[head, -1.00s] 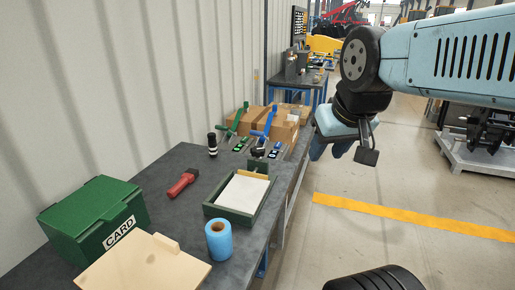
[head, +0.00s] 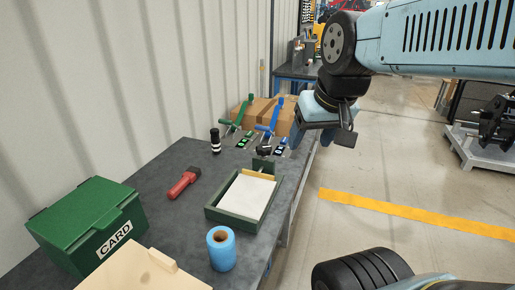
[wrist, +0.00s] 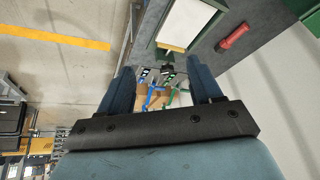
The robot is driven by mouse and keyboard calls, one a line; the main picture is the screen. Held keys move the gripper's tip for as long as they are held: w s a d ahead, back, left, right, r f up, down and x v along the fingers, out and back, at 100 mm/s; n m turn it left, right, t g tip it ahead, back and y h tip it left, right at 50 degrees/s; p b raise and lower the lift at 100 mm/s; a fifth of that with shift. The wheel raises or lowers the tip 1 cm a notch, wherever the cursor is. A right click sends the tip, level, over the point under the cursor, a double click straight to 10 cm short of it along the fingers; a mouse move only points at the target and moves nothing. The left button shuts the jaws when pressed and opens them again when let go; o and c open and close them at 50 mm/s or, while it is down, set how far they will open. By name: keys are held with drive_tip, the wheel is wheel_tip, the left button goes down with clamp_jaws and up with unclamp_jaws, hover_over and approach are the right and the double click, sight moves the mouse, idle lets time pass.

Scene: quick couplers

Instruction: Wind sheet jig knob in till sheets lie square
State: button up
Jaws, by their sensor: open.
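The sheet jig (head: 232,219) is a shallow green tray on the grey bench with white sheets (head: 248,196) in it. A tan pusher bar (head: 259,174) lies at its far end. The dark knob (head: 264,151) stands on a bracket beyond that end. The jig also shows at the top of the wrist view (wrist: 159,37), with its knob (wrist: 167,70) below it. Whether the sheets lie square is too small to tell. My gripper (wrist: 162,88) is open and empty, its blue fingers apart. In the head view it hangs right of the bench's far part, away from the knob.
Green and blue levers (head: 276,117) stand behind the jig, before cardboard boxes (head: 247,108). A black-and-white cylinder (head: 215,141), a red-handled tool (head: 183,185), a green CARD box (head: 88,226) and a blue roll (head: 221,249) are on the bench. Open floor lies to the right.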

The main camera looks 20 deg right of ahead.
drive_tip(key=o, duration=0.4)
drive_tip(key=w+a+f+m+g+y, duration=0.1)
drive_tip(key=w+f+m, duration=0.1)
drive_tip(key=w+a+f+m+g+y, duration=0.1)
drive_tip(key=w+f+g+y, duration=0.1)
drive_tip(key=f, duration=0.1)
drive_tip(key=w+a+f+m+g+y, duration=0.1)
drive_tip(key=w+f+m+y, duration=0.1)
drive_tip(key=w, duration=0.1)
drive_tip(key=shift+a+f+m+g, duration=0.1)
drive_tip(key=shift+f+m+g, duration=0.2)
drive_tip(key=m+t+y, duration=0.8)
drive_tip(key=m+t, duration=0.3)
drive_tip(key=m, duration=0.9)
approach(264, 150)
drive_tip(key=x, duration=0.3)
drive_tip(key=w+d+f+x, duration=0.1)
drive_tip(key=x, duration=0.7)
drive_tip(key=shift+w+d+f, duration=0.15)
drive_tip(key=shift+w+f, duration=0.1)
drive_tip(key=shift+w, duration=0.1)
drive_tip(key=c, duration=0.9)
